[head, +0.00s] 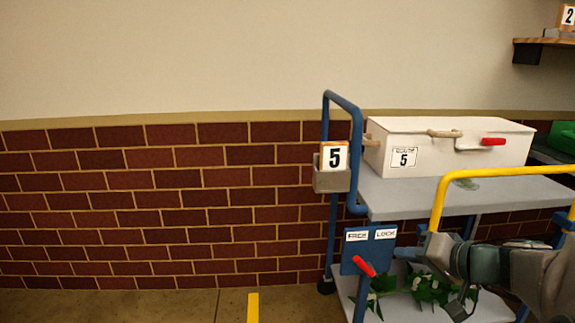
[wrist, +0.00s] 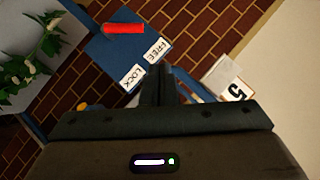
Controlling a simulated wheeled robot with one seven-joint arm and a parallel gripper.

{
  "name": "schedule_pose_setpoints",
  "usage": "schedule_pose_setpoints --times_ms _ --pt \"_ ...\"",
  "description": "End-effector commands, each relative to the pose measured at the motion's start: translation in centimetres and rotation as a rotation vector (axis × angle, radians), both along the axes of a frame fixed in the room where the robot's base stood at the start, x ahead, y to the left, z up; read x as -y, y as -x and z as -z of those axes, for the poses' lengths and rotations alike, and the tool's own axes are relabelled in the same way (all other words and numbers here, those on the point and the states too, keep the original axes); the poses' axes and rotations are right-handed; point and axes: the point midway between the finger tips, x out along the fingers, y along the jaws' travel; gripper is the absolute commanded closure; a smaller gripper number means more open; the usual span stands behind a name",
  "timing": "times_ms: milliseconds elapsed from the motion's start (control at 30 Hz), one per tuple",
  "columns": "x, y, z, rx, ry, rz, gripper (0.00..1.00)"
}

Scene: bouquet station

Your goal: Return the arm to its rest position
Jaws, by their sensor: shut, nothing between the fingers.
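My gripper (head: 462,304) is at the lower right of the head view, in front of the cart's lower shelf and right of the blue lever plate. In the wrist view its fingers (wrist: 158,84) are together with nothing between them. The blue plate (head: 378,251) carries the labels FREE and LOCK, with a red handle (head: 364,266) below them. In the wrist view the plate (wrist: 105,45) and red handle (wrist: 123,28) appear beyond the fingertips, apart from them as far as I can tell.
The cart's grey top (head: 400,194) holds a white box (head: 450,147) labelled 5 with a red latch. A yellow rail (head: 500,172) arches above my arm. Leafy white flowers (head: 425,289) lie on the lower shelf. A number 5 card (head: 334,158) hangs at left.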

Motion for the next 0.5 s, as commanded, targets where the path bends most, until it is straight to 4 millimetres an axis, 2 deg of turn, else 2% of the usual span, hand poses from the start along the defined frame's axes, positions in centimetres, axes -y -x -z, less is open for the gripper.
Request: schedule_pose_setpoints --times_ms 33,300,500 --pt "-1.2 0.3 -2.2 -0.029 0.005 -0.028 1.0" --pt "-6.6 3.0 -6.6 -0.23 0.062 -0.148 1.0" --pt "-9.4 5.5 -9.8 -0.364 0.139 -0.211 1.0"
